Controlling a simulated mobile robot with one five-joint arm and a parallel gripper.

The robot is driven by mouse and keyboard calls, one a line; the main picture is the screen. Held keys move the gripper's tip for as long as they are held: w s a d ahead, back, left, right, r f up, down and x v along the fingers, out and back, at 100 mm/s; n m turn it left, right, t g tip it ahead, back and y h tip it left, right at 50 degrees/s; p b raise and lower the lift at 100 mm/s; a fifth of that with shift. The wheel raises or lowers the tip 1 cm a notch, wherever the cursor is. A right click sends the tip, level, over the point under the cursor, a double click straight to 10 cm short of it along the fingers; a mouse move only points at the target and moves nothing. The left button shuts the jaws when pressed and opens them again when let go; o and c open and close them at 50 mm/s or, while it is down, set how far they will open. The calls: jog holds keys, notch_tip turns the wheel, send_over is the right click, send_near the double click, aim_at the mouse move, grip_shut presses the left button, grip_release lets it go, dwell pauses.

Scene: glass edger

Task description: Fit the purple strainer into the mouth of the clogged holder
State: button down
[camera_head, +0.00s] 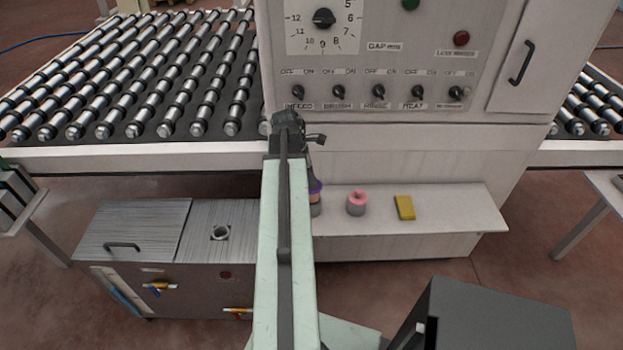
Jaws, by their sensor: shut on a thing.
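The purple strainer (316,187) shows as a narrow purple and dark strip just right of my arm, over the left part of the white shelf; my arm hides the rest. My gripper (288,130) is at the far end of my arm, pointing down. Its fingers are mostly hidden behind the arm, and it is shut on the strainer. A grey base shows under the purple part; I cannot tell whether they touch. Any clog inside is too small to tell.
A pink-topped grey piece (357,203) and a yellow block (404,207) stand on the white shelf (455,212). The metal tank (130,232) has a handled lid. The control panel (375,65) and roller conveyor (130,80) rise behind. The shelf's right end is clear.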

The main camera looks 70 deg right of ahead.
aim_at(311, 191)
jog(key=shift+f+b, duration=3)
jog(key=shift+f, duration=0.1)
jog(key=c, duration=1.1)
grip_release()
jog(key=shift+r, duration=0.1)
jog(key=p+v, duration=0.8)
jog(key=shift+s, duration=0.1)
